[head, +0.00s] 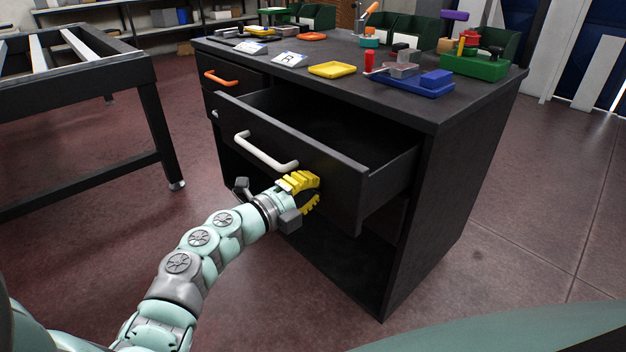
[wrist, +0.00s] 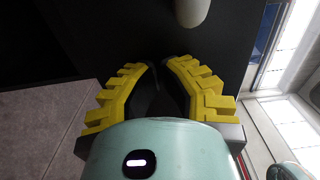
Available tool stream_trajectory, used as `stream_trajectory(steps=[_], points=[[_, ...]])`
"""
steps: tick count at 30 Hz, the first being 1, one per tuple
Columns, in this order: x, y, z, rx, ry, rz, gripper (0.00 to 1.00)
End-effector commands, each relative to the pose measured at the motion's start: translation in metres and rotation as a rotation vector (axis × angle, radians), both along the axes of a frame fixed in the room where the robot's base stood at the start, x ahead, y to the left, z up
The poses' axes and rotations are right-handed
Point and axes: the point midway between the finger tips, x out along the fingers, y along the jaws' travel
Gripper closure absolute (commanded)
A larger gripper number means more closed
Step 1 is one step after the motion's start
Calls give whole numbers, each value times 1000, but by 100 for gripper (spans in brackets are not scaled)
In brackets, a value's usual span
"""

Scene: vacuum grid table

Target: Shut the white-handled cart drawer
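The cart drawer (head: 290,148) with the white handle (head: 264,151) is pulled well out of the dark cart, and its empty-looking inside shows from above. My gripper (head: 312,186), with yellow ridged fingers, is at the lower right part of the drawer front, right of and below the handle's right end. In the wrist view, the fingertips (wrist: 163,64) come together with nothing seen between them, against the dark drawer front (wrist: 110,40). One end of the white handle (wrist: 191,10) shows at the top, apart from the fingers. I cannot tell whether the fingertips touch the front.
An orange-handled drawer (head: 221,78) above sits shut. The cart top (head: 420,112) carries a yellow tray (head: 332,69), a blue tray (head: 413,84), a green tray (head: 474,66) and other small items. A dark frame table (head: 152,110) stands at left. Floor between them is clear.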

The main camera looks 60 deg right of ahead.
Motion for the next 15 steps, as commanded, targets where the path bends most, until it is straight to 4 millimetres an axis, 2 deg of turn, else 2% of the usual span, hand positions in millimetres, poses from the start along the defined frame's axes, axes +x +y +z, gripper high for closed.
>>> stream_trajectory(steps=[1, 6, 15], points=[[-7, -17, 2, -4, 0, -9, 100], [-18, -61, 0, -4, 1, -10, 100], [-31, -120, -3, -2, 0, -7, 100]])
